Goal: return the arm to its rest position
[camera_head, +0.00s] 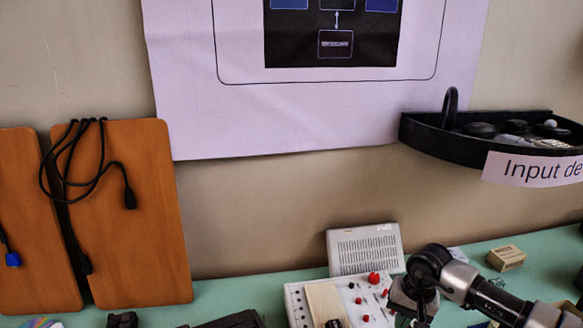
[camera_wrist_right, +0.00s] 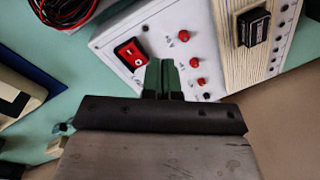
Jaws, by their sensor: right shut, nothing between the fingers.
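My right arm (camera_head: 490,297) comes in from the lower right in the head view, silver and black. Its gripper (camera_head: 414,308) points down at the right end of a white control box (camera_head: 300,300) with red buttons. In the right wrist view the two narrow fingers of the gripper (camera_wrist_right: 163,78) are together with nothing between them. They are in front of the white box (camera_wrist_right: 212,60), beside its red rocker switch (camera_wrist_right: 131,54). I cannot tell whether they touch it. My left gripper is not in view.
A grey vented box (camera_head: 365,250) stands behind the control box on the green table (camera_head: 285,286). A small tan box (camera_head: 506,258) lies to the right. A black wall shelf (camera_head: 440,142) holds parts above. Orange boards (camera_head: 140,220) with black cables lean at the left.

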